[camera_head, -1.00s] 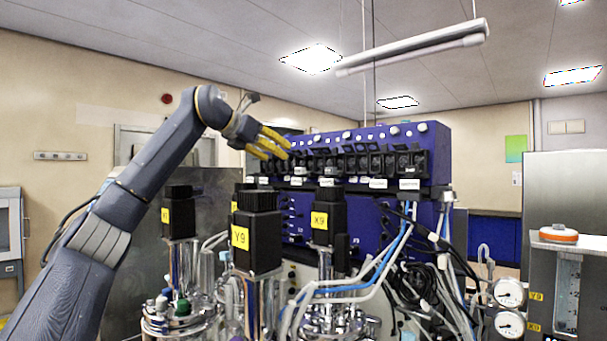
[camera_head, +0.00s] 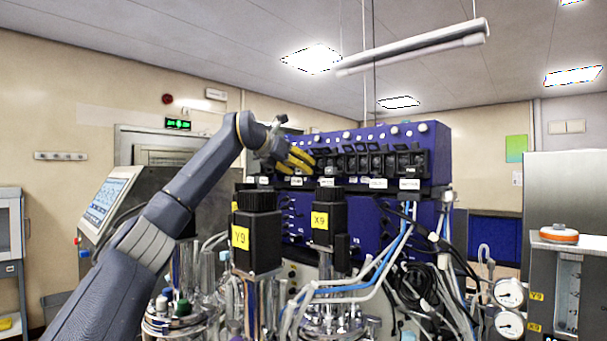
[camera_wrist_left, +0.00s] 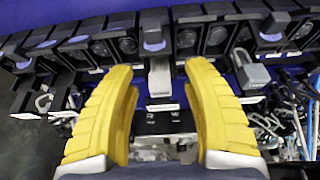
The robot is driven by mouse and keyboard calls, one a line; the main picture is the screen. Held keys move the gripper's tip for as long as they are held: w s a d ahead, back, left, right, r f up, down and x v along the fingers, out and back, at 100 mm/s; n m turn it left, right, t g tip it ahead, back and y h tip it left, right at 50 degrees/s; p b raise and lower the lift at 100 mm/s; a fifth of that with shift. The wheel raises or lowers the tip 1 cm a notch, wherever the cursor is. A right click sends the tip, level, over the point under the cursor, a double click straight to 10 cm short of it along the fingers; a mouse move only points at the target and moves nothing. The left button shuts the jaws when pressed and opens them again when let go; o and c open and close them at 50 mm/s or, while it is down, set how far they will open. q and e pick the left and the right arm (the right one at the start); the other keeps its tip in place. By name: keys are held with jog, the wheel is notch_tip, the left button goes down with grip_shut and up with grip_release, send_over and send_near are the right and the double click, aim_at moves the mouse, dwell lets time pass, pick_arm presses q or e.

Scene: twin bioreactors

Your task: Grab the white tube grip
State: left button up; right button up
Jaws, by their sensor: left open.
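My left gripper (camera_head: 301,160), with yellow fingers, is in front of the row of black pump heads on the blue cabinet (camera_head: 440,150). In the left wrist view the two fingers (camera_wrist_left: 159,72) are spread apart and nothing is clamped between them. A pale grey-white block (camera_wrist_left: 160,82) sits between and just beyond the fingertips, below one pump head; it may be the white tube grip, but I cannot tell for sure. Whether a finger touches it is unclear. In the head view the fingers hide this spot. My right gripper is not in view.
Black motors with yellow labels, Y9 (camera_head: 256,240) and X9 (camera_head: 322,219), stand on steel vessels below my left arm. Blue and white tubes (camera_head: 375,275) hang at the right of the cabinet. A monitor (camera_head: 108,203) stands at the left. Pressure gauges (camera_head: 509,292) are at the right.

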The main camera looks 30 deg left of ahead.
pick_arm(q)
jog(key=shift+w+d+f, duration=0.1)
jog(key=shift+w+f, duration=0.15)
jog(key=shift+w, duration=0.3)
jog(key=shift+c, duration=0.6)
grip_shut()
